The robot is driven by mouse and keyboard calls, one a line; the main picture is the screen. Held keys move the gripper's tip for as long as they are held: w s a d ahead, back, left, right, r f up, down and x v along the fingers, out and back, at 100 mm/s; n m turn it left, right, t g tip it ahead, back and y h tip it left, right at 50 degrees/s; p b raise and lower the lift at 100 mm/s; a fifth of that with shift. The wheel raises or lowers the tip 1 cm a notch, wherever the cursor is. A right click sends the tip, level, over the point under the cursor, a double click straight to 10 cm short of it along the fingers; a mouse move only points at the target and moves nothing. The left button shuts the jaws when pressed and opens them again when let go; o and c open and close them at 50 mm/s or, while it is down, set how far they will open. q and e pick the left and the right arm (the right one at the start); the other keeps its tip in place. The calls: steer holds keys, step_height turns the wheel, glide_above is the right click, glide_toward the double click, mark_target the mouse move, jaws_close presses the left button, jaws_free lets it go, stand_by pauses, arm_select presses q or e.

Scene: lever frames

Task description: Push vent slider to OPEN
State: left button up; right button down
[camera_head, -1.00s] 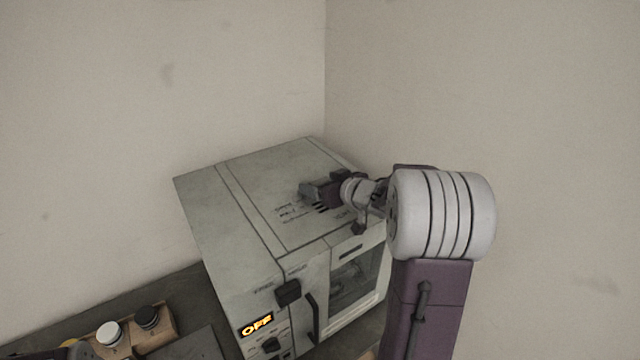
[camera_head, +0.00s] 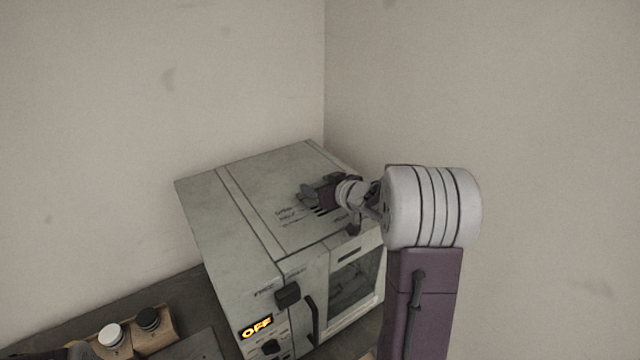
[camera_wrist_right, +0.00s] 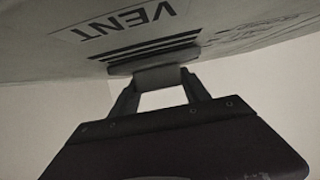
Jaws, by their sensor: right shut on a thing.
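The oven-like machine (camera_head: 235,215) stands in the corner, with dark vent slots and small print on its top. In the right wrist view, the VENT label (camera_wrist_right: 125,22) and the vent slots (camera_wrist_right: 150,46) show on that surface. In the head view my right gripper (camera_head: 308,194) is low over the machine's top beside the slots and hides the slider. My left gripper is not clearly in view.
The machine's front has a lit OFF display (camera_head: 257,328), a dark knob, a handle and a windowed door (camera_head: 353,280). A wooden holder (camera_head: 155,335) with black-topped and white-topped items stands at lower left. Walls close in behind and at the right.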

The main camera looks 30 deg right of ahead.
steer(key=c, duration=0.6)
jaws_free()
steer(key=shift+w, duration=0.15)
steer(key=shift+c, duration=0.2)
steer(key=shift+o, duration=0.6)
steer(key=shift+w, duration=0.2)
steer(key=shift+s, duration=0.1)
steer(key=v, duration=0.9)
steer(key=shift+p, duration=0.3)
steer(key=shift+f, duration=0.1)
